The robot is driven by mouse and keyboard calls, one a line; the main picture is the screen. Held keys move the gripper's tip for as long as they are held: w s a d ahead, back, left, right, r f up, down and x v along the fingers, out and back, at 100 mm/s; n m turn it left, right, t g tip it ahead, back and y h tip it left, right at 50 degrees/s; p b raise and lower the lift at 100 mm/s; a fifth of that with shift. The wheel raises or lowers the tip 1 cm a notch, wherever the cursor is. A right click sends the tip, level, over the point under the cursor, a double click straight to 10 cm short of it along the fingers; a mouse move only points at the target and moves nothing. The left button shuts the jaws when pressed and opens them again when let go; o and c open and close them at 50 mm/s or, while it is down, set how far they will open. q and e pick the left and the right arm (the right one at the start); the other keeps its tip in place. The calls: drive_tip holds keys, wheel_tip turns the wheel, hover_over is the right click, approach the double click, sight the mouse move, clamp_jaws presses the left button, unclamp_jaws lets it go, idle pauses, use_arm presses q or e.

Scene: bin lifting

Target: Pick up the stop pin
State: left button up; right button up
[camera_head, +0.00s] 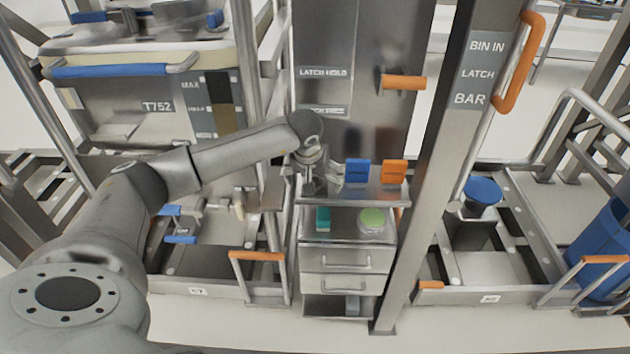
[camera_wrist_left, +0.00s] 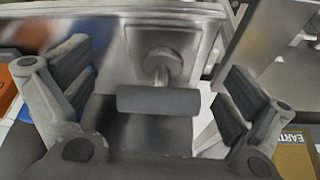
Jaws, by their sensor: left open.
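A dark grey T-handle on a short metal stem, which looks like the stop pin (camera_wrist_left: 158,100), stands out from a round metal boss in the left wrist view. My left gripper (camera_wrist_left: 160,82) is open, with one finger on each side of the handle and visible gaps to both. In the head view my left gripper (camera_head: 313,180) is at the left end of the small metal shelf, beside the tall steel panel. It hides the pin there. My right gripper is not in view.
A blue block (camera_head: 357,171) and an orange block (camera_head: 395,172) stand just right of the gripper on the shelf (camera_head: 370,200). A steel post (camera_head: 425,160) rises at right; the T752 bin (camera_head: 130,105) is at left.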

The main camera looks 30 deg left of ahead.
use_arm(q)
drive_tip(key=shift+w+a, duration=0.1)
drive_tip(key=shift+w, duration=0.3)
drive_tip(key=shift+w+a+f, duration=0.1)
drive_tip(key=shift+f, duration=0.4)
drive_tip(key=c, duration=1)
drive_tip(key=shift+c, duration=0.2)
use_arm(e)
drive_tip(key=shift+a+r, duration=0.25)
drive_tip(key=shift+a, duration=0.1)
